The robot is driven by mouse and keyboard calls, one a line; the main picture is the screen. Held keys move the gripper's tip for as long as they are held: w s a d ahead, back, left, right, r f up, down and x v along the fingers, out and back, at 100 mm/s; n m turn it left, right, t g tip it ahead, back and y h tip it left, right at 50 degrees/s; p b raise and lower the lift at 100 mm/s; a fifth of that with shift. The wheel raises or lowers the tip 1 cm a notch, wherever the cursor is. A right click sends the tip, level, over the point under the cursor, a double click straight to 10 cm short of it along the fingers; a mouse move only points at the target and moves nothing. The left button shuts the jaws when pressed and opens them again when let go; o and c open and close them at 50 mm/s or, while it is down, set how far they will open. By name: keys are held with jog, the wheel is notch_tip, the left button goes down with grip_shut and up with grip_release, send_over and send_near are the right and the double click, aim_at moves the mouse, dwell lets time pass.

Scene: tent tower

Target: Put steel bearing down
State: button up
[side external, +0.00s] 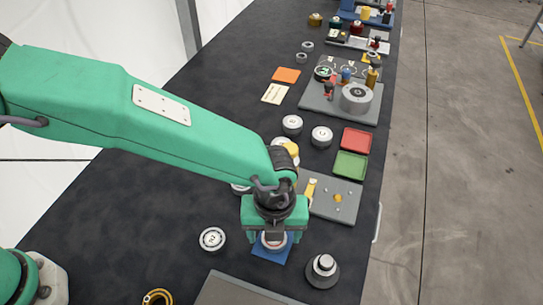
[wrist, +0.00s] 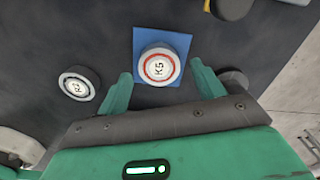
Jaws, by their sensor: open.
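A round steel bearing (wrist: 159,68) with a red ring and a K5 label sits on a square blue pad (wrist: 180,42) in the wrist view. In the side view the bearing (side external: 274,246) is partly hidden under my gripper (side external: 274,238), and the blue pad (side external: 265,254) shows around it. My gripper is low over the pad. In the wrist view its open green fingers (wrist: 161,72) stand to the left and right of the bearing, with gaps visible. Whether the fingertips reach down beside it is hard to tell.
A similar labelled disc (side external: 212,239) lies left of the pad. A stepped metal piece (side external: 322,270) stands close on the right. A grey tray (side external: 345,213) with small parts is behind, near red (side external: 356,141) and green (side external: 350,165) trays. The dark table's left side is mostly clear.

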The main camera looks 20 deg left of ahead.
notch_tip(320, 180, up, 11)
dwell(0.5)
dwell(0.4)
jog(key=w+a+r+n+t, duration=0.1)
jog(key=a+r+n, duration=0.35)
jog(key=a, duration=0.35)
jog(key=w+a+r+n+h, duration=0.1)
jog(key=a+r+n, duration=0.3)
jog(key=a+n, duration=0.3)
jog(key=w+a+r+n+t, duration=0.1)
jog(key=a+r+n, duration=0.4)
jog(key=a, duration=0.4)
jog(key=s+a+f+n+t, duration=0.1)
jog(key=s+a+n, duration=0.4)
jog(key=a+n, duration=0.2)
jog(key=s+a+n+t+y, duration=0.1)
jog(key=s+a+n+t, duration=0.1)
jog(key=s+a+n, duration=0.3)
jog(key=a+n, duration=0.3)
jog(key=a, duration=0.1)
jog(key=shift+s+a+f+t, duration=0.3)
jog(key=shift+s+f, duration=0.05)
jog(key=shift+n, duration=0.25)
